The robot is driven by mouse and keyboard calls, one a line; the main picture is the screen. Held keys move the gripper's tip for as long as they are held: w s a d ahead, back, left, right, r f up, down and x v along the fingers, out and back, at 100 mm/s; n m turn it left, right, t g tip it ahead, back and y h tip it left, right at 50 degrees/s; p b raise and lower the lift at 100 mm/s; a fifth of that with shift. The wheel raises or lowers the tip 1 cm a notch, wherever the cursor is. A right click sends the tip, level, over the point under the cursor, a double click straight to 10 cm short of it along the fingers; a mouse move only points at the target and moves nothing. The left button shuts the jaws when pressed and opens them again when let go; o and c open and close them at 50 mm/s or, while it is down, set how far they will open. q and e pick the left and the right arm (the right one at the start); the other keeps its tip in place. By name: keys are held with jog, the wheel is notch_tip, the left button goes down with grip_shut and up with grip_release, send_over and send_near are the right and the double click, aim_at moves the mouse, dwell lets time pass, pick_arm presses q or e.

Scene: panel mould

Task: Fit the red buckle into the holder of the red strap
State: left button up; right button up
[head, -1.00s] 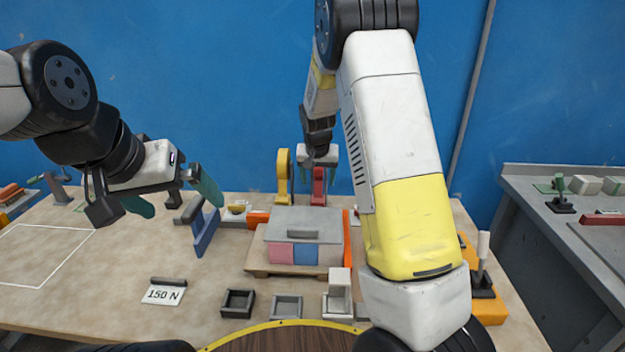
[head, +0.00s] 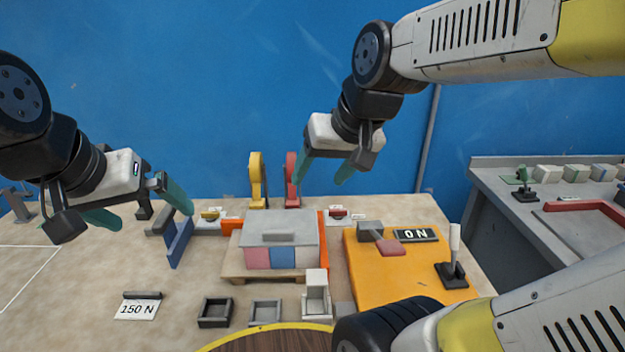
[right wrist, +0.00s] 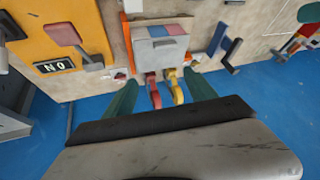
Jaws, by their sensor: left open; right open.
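The red strap (head: 292,182) stands upright at the back of the bench, beside the yellow strap (head: 256,180). It also shows in the right wrist view (right wrist: 153,92), between the fingers. A small red buckle (head: 338,212) is on a white card to the right of the red strap. The strap's holder is too small to make out. My right gripper (head: 322,176) is open and empty, raised in front of the red strap and apart from it. My left gripper (head: 145,212) is open and empty over the left side of the bench.
A grey-lidded box (head: 278,228) stands in the middle. A blue upright piece (head: 179,243) is left of it. An orange panel (head: 400,265) with a lever (head: 454,250) and ON sign is at right. Small trays (head: 215,312) are in front. The front left is mostly clear.

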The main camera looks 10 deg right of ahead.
jog(key=s, duration=0.4)
jog(key=shift+s+a+f, duration=0.1)
jog(key=shift+s+f, duration=0.1)
